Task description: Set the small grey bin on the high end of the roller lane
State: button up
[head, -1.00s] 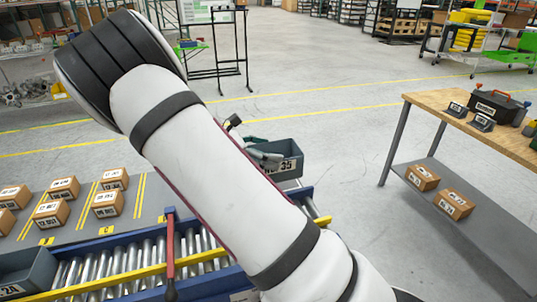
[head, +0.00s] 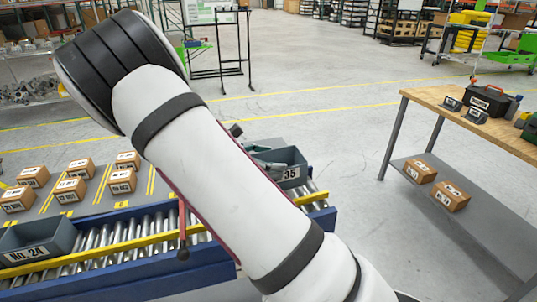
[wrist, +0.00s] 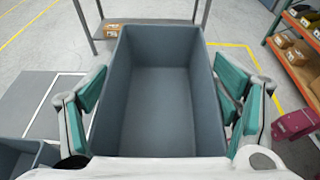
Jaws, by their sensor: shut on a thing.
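The small grey bin (head: 292,176), its label partly hidden and ending in 35, shows beyond my arm in the head view, near the right end of the roller lane (head: 150,250). My gripper (wrist: 160,85) is shut on this bin; its teal pads press on the left and right walls. In the wrist view the bin (wrist: 160,50) is upright and empty. In the head view it overlaps the lane's far edge at the right end; I cannot tell whether it touches the lane. My arm hides part of the lane and most of the gripper.
Another grey bin, No. 24 (head: 38,245), sits at the lane's left. Several cartons (head: 70,190) lie on a grey surface behind. A workbench (head: 470,125) stands right, with clear floor between.

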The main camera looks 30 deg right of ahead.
jog(key=shift+d+f+b, duration=0.2)
jog(key=shift+f+b, duration=0.4)
jog(key=shift+f, duration=1.6)
jog(key=o, duration=1.3)
jog(key=shift+r+p, duration=0.9)
jog(key=shift+r, duration=1.3)
